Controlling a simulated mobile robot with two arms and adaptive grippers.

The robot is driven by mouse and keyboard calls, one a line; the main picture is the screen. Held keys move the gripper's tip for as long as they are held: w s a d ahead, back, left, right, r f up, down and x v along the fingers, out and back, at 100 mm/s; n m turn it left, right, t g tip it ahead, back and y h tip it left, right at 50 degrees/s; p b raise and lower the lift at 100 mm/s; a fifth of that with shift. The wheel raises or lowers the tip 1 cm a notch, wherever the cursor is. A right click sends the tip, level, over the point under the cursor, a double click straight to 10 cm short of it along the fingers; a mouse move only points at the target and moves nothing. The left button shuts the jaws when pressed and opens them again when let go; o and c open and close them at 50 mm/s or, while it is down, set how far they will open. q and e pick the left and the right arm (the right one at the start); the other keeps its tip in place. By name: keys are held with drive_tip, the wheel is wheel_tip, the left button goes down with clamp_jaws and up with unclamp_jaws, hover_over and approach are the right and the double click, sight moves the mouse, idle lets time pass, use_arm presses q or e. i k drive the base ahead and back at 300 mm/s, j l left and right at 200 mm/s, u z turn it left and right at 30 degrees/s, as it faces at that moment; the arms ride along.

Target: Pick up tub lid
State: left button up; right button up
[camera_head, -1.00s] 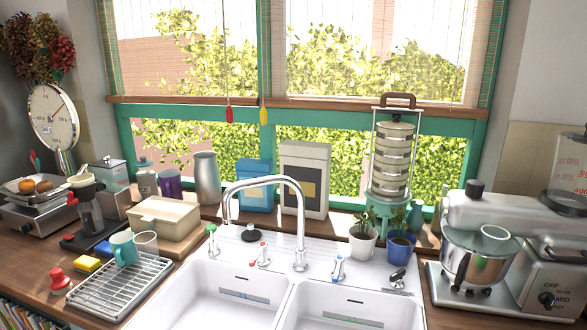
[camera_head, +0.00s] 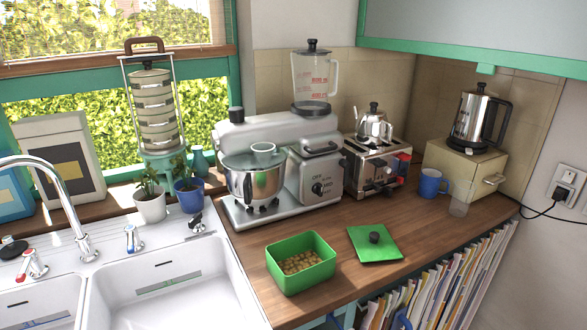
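A square green tub lid (camera_head: 365,247) with a dark round knob lies flat on the wooden counter. The open green tub (camera_head: 301,284) stands just to its left, apart from it. The tub holds small brown pieces. Neither of my grippers shows in the head view.
The wooden counter (camera_head: 430,220) is clear around the lid. Behind stand a stand mixer (camera_head: 262,180), a toaster (camera_head: 380,175) with a kettle on it, a blue mug (camera_head: 430,184) and a clear cup (camera_head: 461,203). The white sink (camera_head: 185,270) is at left.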

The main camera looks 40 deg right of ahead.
sight(372, 243)
drive_tip(key=z, duration=1.95)
